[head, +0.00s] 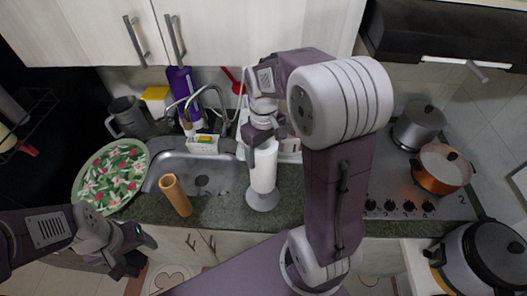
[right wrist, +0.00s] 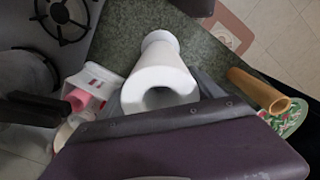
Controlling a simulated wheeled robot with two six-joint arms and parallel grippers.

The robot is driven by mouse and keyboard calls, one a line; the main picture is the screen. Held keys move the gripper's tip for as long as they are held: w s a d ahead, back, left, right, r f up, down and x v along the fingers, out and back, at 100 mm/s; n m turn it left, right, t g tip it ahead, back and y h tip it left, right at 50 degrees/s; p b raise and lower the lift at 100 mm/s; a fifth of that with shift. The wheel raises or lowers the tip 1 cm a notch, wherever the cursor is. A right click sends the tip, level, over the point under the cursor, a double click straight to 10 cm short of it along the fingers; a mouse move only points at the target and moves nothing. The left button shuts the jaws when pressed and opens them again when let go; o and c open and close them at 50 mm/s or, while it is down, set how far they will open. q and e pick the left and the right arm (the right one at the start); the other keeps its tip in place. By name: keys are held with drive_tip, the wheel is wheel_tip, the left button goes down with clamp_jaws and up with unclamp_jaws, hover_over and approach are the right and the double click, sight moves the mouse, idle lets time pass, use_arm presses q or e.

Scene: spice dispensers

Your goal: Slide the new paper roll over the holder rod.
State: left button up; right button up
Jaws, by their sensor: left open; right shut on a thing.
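The white paper roll (head: 263,170) is upright near the counter's front edge, in line with the grey round holder base (head: 263,202). My right gripper (head: 265,133) is shut on the roll's upper end, from above. In the right wrist view the roll (right wrist: 158,75) shows its open core toward the camera, with the pale holder base (right wrist: 160,38) beyond its far end. No rod shows in the core. I cannot tell whether the roll is around the rod or how close its lower end is to the base. My left gripper (head: 135,247) is open and empty at lower left.
A brown cardboard tube (head: 176,195) stands slightly tilted by the sink (head: 203,172). A floral plate (head: 110,177) lies left of the sink. The stove (head: 405,190) with pots is on the right. A faucet (head: 208,100) rises behind the sink.

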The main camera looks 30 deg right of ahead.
wheel_tip(320, 180, up, 17)
drive_tip(key=p, duration=1.6)
drive_tip(key=shift+r, duration=0.15)
idle(1.2)
idle(0.4)
